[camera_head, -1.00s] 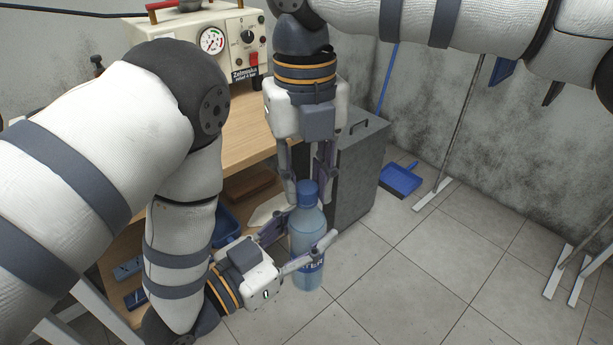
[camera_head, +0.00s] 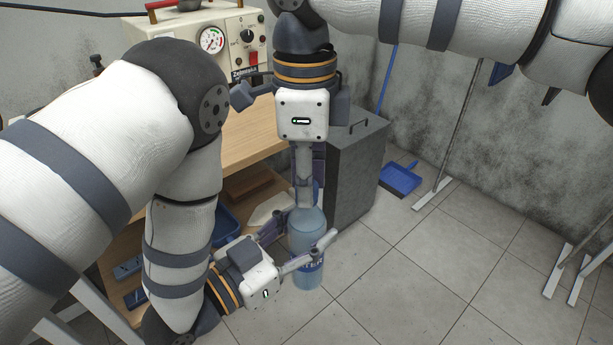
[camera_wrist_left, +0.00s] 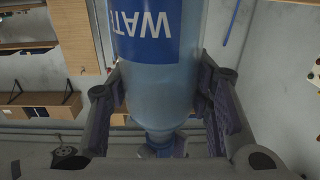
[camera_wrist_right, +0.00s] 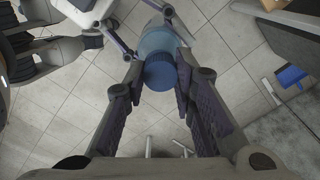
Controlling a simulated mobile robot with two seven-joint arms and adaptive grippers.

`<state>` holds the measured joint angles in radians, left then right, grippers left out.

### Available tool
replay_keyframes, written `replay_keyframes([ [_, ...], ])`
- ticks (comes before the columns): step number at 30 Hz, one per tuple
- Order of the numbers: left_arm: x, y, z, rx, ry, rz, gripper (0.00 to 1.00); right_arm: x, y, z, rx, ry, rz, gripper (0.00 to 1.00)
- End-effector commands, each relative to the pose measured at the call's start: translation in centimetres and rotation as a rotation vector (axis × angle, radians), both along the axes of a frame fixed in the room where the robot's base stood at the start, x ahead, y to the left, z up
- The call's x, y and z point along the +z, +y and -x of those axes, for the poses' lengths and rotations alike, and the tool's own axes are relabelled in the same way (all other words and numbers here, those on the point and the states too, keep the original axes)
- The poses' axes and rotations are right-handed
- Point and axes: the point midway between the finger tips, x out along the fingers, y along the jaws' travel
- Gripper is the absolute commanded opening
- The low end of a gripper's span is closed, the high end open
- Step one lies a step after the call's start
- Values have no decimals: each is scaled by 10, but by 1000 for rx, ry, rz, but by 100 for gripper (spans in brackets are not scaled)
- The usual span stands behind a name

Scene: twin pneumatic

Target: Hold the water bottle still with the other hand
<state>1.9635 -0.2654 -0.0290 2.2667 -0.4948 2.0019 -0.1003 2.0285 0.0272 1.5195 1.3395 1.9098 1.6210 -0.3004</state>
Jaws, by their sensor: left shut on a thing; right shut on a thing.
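The clear blue water bottle (camera_head: 307,229) stands upright in the air or near the floor; its base contact cannot be told. My left gripper (camera_head: 302,246) is shut around its body from the side, with a finger on each side in the left wrist view, where the bottle (camera_wrist_left: 162,88) shows upside down with its blue label (camera_wrist_left: 146,30). My right gripper (camera_head: 306,197) points straight down from above, shut on the blue cap (camera_wrist_right: 160,73), which sits between its fingertips in the right wrist view. In the head view the right fingers mostly hide the cap.
A wooden bench (camera_head: 243,135) carries a cream machine with a gauge (camera_head: 211,41). A grey cabinet (camera_head: 356,170) stands close behind the bottle.

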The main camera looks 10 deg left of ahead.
Motion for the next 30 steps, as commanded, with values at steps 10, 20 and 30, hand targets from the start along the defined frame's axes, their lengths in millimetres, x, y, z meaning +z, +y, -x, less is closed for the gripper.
replay_keyframes([
  [10,1,0,0,0,-3,1,0,5,0,-1,-3,-3,0,0],
  [20,1,0,0,0,-3,1,0,17,0,0,-2,-2,0,0],
  [30,1,0,0,0,-3,1,0,23,0,0,-1,-1,0,0],
])
